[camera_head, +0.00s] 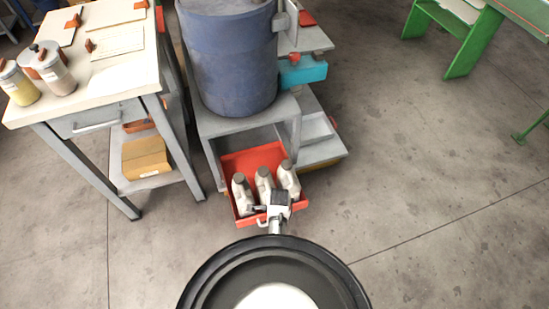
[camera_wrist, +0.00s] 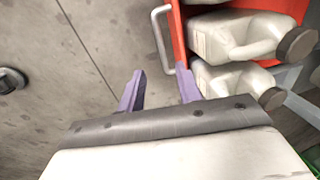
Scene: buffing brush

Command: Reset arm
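My gripper (camera_head: 277,208) is low in front of an open red drawer (camera_head: 228,208) in the head view. In the wrist view its two purple fingers (camera_wrist: 160,86) are spread apart with bare floor showing between them. The drawer's pale handle (camera_wrist: 158,35) runs down close to the right fingertip; I cannot tell whether they touch. The handle also shows in the head view (camera_head: 261,222), just left of the gripper. The red drawer front (camera_wrist: 178,35) is right of the handle in the wrist view. Nothing is held.
Three white bottles (camera_head: 264,184) stand in the drawer, close to my gripper. A grey cabinet (camera_head: 221,122) above carries a blue drum (camera_head: 228,60). A worktable (camera_head: 90,90) with jars stands left, a green table (camera_head: 475,40) far right. The floor at right is open.

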